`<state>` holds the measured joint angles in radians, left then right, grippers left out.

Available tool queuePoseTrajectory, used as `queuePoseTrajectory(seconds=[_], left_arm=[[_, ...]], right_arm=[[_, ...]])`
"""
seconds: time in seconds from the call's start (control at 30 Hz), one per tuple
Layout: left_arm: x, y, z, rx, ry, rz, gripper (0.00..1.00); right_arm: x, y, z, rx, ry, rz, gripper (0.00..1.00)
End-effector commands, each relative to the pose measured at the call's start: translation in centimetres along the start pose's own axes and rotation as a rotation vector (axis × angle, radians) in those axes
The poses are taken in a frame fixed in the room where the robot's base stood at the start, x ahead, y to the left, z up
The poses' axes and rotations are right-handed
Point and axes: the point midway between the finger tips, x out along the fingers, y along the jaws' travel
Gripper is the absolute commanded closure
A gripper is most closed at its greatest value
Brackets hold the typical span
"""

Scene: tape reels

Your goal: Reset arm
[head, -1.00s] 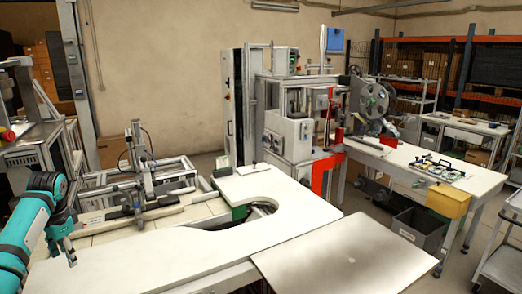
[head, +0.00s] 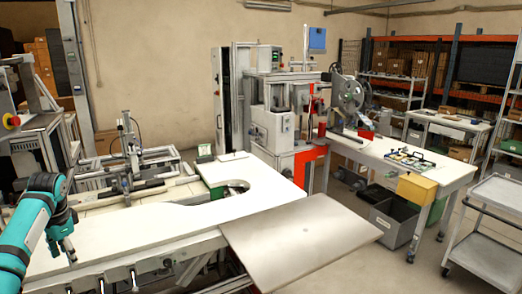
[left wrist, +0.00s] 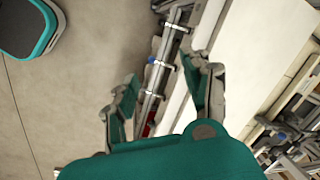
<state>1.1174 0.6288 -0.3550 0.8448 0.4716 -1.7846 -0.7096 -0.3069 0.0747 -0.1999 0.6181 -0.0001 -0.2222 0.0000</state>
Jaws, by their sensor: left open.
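My left gripper (head: 62,250) is at the lower left of the head view, at the end of the teal arm. It hangs fingers down near the left end of the white worktable (head: 150,235). In the left wrist view the gripper (left wrist: 165,88) has its two fingers apart, with nothing between them. Below it are the table's edge, a metal frame rail (left wrist: 168,60) and the floor. My right gripper is in neither view.
A machine with a reel (head: 350,92) stands beyond the table. A grey cart (head: 490,240) stands at the right. Floor shows between cart and worktable.

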Motion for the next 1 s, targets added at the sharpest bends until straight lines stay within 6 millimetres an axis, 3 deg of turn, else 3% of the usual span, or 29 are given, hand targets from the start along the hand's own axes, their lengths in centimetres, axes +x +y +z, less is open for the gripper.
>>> queuePoseTrajectory(seconds=[0.37,0.57,0.77,1.0], left_arm=[[7.1,2.5,-0.8,-0.017,-0.017,-0.016,0.51],[13.2,5.0,-0.8,-0.031,-0.024,-0.031,0.51],[22.4,9.8,0.3,-0.050,-0.031,-0.043,0.51],[36.3,20.3,5.2,-0.082,-0.022,-0.044,0.51]], right_arm=[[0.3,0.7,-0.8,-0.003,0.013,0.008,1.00],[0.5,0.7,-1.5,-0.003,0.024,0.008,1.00],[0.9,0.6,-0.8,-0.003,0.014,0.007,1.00],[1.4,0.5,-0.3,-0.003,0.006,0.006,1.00]])
